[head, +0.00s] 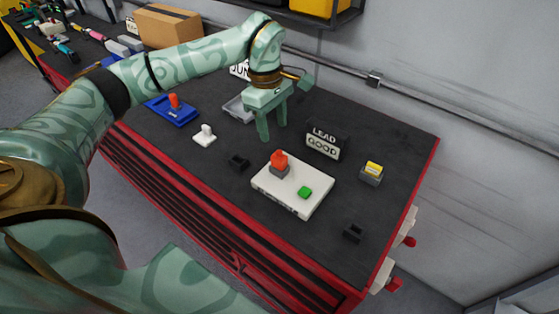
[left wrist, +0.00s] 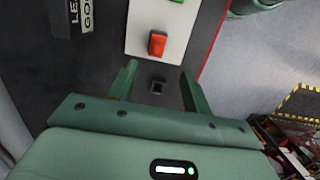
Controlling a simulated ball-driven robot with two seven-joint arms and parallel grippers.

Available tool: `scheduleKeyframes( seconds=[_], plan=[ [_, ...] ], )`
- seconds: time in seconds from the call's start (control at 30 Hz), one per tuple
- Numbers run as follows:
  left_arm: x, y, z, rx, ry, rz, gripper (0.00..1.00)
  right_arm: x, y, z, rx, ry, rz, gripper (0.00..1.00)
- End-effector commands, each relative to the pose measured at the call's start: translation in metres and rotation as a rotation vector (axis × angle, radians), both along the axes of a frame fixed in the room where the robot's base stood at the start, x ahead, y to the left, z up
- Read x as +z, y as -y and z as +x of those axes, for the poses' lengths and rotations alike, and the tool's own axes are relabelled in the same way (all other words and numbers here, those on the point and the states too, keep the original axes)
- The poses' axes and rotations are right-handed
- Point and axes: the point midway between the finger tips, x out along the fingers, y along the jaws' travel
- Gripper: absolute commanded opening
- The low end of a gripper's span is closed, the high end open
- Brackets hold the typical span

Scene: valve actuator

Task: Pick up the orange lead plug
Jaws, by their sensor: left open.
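An orange block-shaped plug (head: 279,160) stands in a grey base on a white board (head: 312,200) on the dark bench top. It also shows in the left wrist view (left wrist: 157,44), just ahead of the fingertips. A second orange piece (head: 174,101) stands upright on a blue tray further back left; I cannot tell which of the two is the lead plug. My left gripper (head: 274,131) is open and empty above the bench, behind the board's plug and apart from it. In the left wrist view the gripper (left wrist: 160,69) has its fingers spread. My right gripper is not in view.
A "LEAD GOOD" sign (head: 323,142) stands behind the board, which also bears a green button (head: 304,192). Small black holders (head: 238,162) (head: 353,233), a white piece (head: 205,136), a grey tray (head: 238,109) and a yellow-topped block (head: 372,172) stand around. The bench's front right is mostly clear.

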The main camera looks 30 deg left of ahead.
Motion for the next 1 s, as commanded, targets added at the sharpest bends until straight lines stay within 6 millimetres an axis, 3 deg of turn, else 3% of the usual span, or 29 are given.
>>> scheduleKeyframes(
  seconds=[0.03, 0.2, 0.47, 0.7, 0.97, 1.0],
  plan=[
    [-0.014, 0.002, -0.001, -0.001, -0.005, -0.002, 0.49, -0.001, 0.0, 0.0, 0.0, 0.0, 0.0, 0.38],
    [-0.047, 0.006, -0.001, 0.001, -0.002, -0.003, 0.49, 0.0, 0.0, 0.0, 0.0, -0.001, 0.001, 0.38],
    [-0.07, 0.011, 0.001, 0.001, 0.0, -0.004, 0.49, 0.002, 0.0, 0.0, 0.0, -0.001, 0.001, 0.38],
    [-0.107, 0.017, 0.004, 0.001, -0.001, -0.003, 0.49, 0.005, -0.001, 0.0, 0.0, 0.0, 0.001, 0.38],
    [-0.111, 0.017, 0.004, 0.0, 0.002, -0.002, 0.49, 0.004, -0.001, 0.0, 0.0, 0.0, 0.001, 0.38],
    [-0.111, 0.017, 0.004, 0.0, 0.002, -0.002, 0.44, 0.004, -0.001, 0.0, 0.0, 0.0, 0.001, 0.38]
  ],
)
